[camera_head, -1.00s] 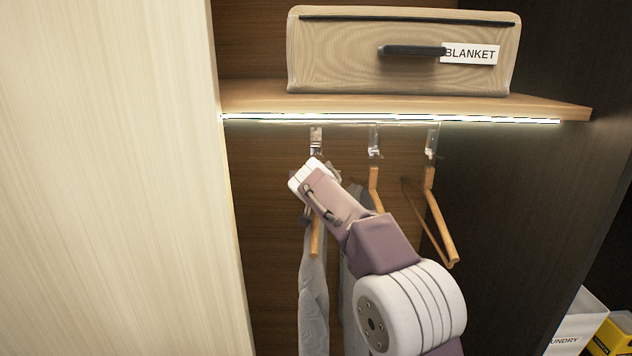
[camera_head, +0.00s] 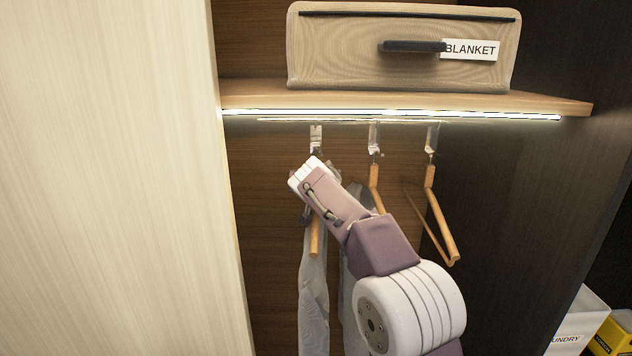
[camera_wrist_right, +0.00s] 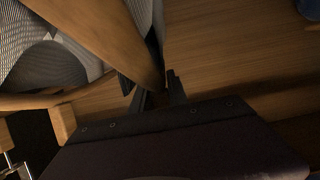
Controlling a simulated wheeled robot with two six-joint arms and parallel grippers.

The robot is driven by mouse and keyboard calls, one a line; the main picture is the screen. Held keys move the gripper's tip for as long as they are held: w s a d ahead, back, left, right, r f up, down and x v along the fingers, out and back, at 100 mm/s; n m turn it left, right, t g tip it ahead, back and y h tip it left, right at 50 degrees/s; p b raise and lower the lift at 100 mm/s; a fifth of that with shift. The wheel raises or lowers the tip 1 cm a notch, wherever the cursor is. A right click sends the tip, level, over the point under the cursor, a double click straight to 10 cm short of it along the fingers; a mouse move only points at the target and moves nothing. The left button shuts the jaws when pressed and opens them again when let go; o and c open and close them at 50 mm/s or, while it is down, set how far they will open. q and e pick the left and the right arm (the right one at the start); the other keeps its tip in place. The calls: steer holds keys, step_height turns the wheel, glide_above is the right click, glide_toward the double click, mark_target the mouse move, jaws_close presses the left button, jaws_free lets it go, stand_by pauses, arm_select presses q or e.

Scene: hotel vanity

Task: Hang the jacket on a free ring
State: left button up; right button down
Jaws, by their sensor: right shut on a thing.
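A grey jacket (camera_head: 313,290) hangs from a wooden hanger (camera_head: 315,238) below the left metal ring fitting (camera_head: 316,138). My right gripper (camera_wrist_right: 150,90) is shut on the wooden hanger (camera_wrist_right: 105,38), which runs between its fingers in the right wrist view. Patterned grey cloth (camera_wrist_right: 60,65) shows beside it. In the head view my right wrist covers the hanger's top, so I cannot tell whether its hook is on the ring. The middle fitting (camera_head: 375,140) and right fitting (camera_head: 432,138) each have a wooden hanger below. My left gripper is not in view.
Another grey garment (camera_head: 349,300) hangs partly hidden behind my right arm. The right hanger (camera_head: 440,225) looks bare. A lit shelf (camera_head: 560,103) with a blanket box (camera_head: 340,60) is above. A pale panel (camera_head: 110,180) closes the left side. A laundry box (camera_head: 582,325) stands lower right.

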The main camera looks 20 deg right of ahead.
steer(key=shift+f+b, duration=0.25)
steer(key=shift+b, duration=0.15)
stand_by(0.4)
steer(key=c, duration=1.3)
jaws_free()
steer(key=shift+o, duration=0.5)
steer(key=shift+s, duration=0.1)
